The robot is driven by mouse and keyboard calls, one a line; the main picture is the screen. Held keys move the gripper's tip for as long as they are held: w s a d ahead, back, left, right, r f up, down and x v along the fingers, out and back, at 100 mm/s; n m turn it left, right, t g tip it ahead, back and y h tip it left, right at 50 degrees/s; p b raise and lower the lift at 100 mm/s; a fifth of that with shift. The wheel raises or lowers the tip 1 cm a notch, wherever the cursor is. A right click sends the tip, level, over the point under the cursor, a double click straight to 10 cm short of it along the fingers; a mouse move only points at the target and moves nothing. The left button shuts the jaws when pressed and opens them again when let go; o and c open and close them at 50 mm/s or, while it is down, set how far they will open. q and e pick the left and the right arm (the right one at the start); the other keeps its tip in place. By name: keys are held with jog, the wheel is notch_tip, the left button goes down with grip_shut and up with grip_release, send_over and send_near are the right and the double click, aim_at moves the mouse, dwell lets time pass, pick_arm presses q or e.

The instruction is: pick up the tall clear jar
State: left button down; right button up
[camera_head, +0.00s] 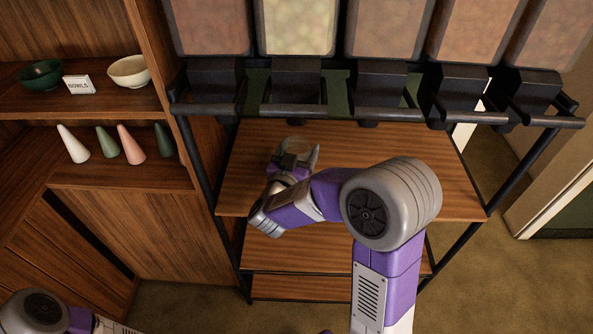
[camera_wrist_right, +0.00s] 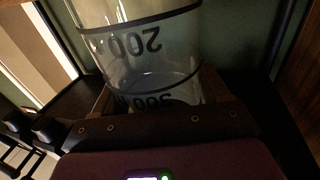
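The clear jar (camera_wrist_right: 150,50) has dark bands and the upside-down markings 200 and 300 in the right wrist view. In the head view the jar (camera_head: 308,153) stands on or just above the wooden shelf and is partly hidden by my right gripper (camera_head: 295,160). In the right wrist view, my right gripper (camera_wrist_right: 165,108) has its fingers on either side of the jar's near end. I cannot tell whether they press on the glass. Only part of my left arm shows at the lower left, without its gripper.
A row of dispensers (camera_head: 295,80) with black spouts hangs above the wooden shelf (camera_head: 400,165). Black posts (camera_head: 193,165) frame the rack. At left, a cabinet holds a green bowl (camera_head: 40,75), a cream bowl (camera_head: 129,71) and several cones (camera_head: 130,145). The shelf's right part looks clear.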

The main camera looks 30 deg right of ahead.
jog(key=c, duration=1.2)
jog(key=shift+o, duration=0.2)
